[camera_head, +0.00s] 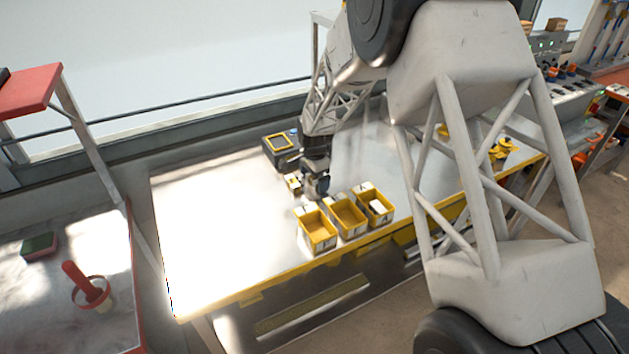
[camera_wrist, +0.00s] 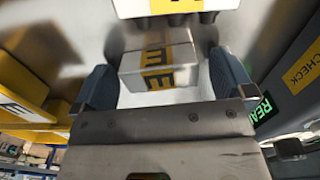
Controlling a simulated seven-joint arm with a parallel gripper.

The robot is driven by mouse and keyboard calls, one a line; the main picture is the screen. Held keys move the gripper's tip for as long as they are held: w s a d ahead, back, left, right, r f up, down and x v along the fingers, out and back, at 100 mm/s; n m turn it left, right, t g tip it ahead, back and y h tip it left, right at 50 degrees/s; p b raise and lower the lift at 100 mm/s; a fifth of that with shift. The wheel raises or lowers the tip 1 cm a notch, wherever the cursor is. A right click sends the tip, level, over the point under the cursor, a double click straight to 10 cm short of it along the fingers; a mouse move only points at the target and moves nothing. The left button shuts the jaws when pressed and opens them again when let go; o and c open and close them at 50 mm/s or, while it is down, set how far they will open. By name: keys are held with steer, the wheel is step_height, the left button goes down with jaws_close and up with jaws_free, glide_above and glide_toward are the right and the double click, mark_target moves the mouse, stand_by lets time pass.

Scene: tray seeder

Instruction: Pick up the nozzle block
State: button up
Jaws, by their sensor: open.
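In the wrist view, a pale block with a yellow label and a dark "E" (camera_wrist: 158,66), which looks like the nozzle block, lies between my gripper's two blue-grey fingers. My gripper (camera_wrist: 163,85) is open, with a gap visible on each side of the block. Another pale, yellow-labelled shape with dark round ends (camera_wrist: 172,8) shows at the top edge; I cannot tell if it is a separate part or a reflection. In the head view, my gripper (camera_head: 317,190) points down low over the table, beside a small white-and-yellow block (camera_head: 293,183).
Three yellow bins (camera_head: 318,246) stand in a row just in front of my gripper. A dark box with a yellow-framed panel (camera_head: 283,146) stands behind it. The shiny table's left part (camera_head: 210,230) is clear. Yellow parts (camera_head: 500,152) lie at the right.

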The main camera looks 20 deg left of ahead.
steer(key=c, duration=1.1)
steer(key=shift+r, duration=0.15)
steer(key=shift+r, duration=4.9)
steer(key=shift+a, duration=0.15)
steer(key=shift+m, duration=0.5)
steer(key=w+a+r, duration=0.2)
steer(key=w+a, duration=0.1)
steer(key=a, duration=0.2)
steer(key=w+a+r, duration=0.2)
steer(key=w+a, duration=0.2)
steer(key=a, duration=0.1)
steer(key=w+a+r, duration=0.2)
steer(key=w+a, duration=0.1)
steer(key=a, duration=0.3)
steer(key=shift+w, duration=0.2)
